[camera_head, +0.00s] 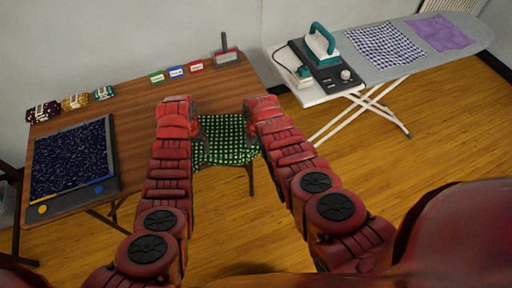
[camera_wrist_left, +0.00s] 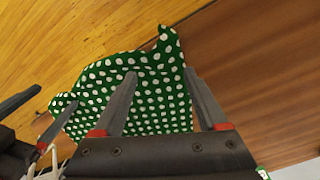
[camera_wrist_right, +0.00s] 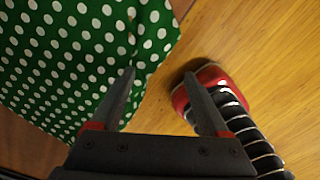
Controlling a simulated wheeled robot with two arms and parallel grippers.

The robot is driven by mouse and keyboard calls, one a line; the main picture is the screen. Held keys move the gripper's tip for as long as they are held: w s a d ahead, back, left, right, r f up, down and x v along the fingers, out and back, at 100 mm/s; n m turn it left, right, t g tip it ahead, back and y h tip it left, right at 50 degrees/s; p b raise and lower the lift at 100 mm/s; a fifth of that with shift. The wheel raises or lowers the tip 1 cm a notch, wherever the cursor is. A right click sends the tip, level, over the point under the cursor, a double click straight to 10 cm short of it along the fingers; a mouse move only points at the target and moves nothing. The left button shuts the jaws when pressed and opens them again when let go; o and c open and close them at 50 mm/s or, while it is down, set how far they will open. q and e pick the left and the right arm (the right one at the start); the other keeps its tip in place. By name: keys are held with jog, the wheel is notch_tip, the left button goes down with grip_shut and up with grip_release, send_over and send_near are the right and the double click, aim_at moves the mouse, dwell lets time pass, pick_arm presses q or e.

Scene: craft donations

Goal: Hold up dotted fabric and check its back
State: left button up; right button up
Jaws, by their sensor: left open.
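The green fabric with white dots (camera_head: 225,138) shows between my two grippers at the table's front right edge. In the left wrist view it (camera_wrist_left: 155,95) spans the table edge and the floor behind, with a raised, curled corner at the top. My left gripper (camera_head: 201,138) is open, its fingers apart over the fabric. My right gripper (camera_head: 251,136) is open; in the right wrist view the cloth (camera_wrist_right: 70,60) lies by its left finger and the space between its fingertips (camera_wrist_right: 160,73) shows floor. Whether the fabric rests on the table or hangs is unclear.
The wooden table (camera_head: 135,135) holds a dark speckled cloth (camera_head: 75,155) on a tray, several small fabric bundles (camera_head: 75,101), coloured cards (camera_head: 176,72) and a red-grey item (camera_head: 227,55). An ironing board (camera_head: 470,35) with a teal iron (camera_head: 321,43) stands right. The table's middle is clear.

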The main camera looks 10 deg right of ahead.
pick_arm(q)
jog(key=o, duration=0.4)
pick_arm(e)
jog(key=shift+s+f, duration=0.2)
jog(key=shift+s, duration=0.1)
pick_arm(q)
notch_tip(320, 180, up, 6)
jog(key=p, duration=0.3)
jog(key=shift+f, duration=0.25)
pick_arm(e)
jog(key=r, duration=0.3)
jog(key=shift+w+r, duration=0.2)
jog(key=shift+r, duration=0.05)
pick_arm(q)
jog(key=shift+w, duration=0.1)
pick_arm(e)
jog(key=shift+f, duration=0.1)
